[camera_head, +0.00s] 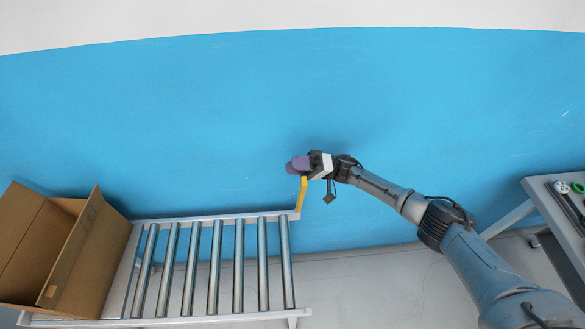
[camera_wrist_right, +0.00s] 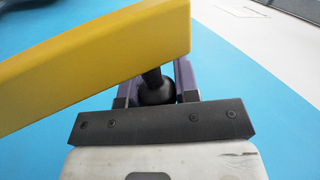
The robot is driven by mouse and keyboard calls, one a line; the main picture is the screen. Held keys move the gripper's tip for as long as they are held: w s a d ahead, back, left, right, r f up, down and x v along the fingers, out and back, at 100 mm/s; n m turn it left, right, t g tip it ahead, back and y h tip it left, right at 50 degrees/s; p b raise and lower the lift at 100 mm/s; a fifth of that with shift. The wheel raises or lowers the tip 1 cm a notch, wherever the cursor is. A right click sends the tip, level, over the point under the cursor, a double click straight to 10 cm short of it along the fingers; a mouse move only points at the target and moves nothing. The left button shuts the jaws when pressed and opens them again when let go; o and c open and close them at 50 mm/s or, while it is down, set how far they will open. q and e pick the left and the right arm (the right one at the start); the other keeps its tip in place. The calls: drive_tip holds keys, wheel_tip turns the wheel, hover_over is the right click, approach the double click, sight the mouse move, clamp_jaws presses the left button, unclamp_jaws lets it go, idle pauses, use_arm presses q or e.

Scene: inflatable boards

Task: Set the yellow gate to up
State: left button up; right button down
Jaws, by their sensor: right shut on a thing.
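The yellow gate (camera_head: 302,193) is a flat bar at the far right corner of the roller conveyor. In the head view it reaches from that corner toward my right gripper (camera_head: 298,165); how far it is raised I cannot tell. In the right wrist view the yellow bar (camera_wrist_right: 90,60) fills the upper left, slanting up to the right. A black round knob (camera_wrist_right: 156,90) on a short stem sits by the bar. My right gripper's purple fingers are shut on this knob, on either side of it. My left gripper is not in view.
The roller conveyor (camera_head: 215,219) stands at lower left, with an open cardboard box (camera_head: 85,255) on its left end. A grey table (camera_head: 535,188) with small items is at the right edge. The blue wall behind the gripper is bare.

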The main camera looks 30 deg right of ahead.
drive_tip(key=c, duration=0.9)
unclamp_jaws()
drive_tip(key=shift+c, duration=0.2)
drive_tip(key=shift+o, duration=0.4)
drive_tip(key=shift+s+d+f, duration=0.1)
drive_tip(key=shift+d+f, duration=0.2)
drive_tip(key=shift+d, duration=0.15)
drive_tip(key=b+v, duration=0.4)
drive_tip(key=v, duration=0.8)
drive_tip(key=shift+s+d, duration=0.15)
drive_tip(key=shift+d, duration=0.3)
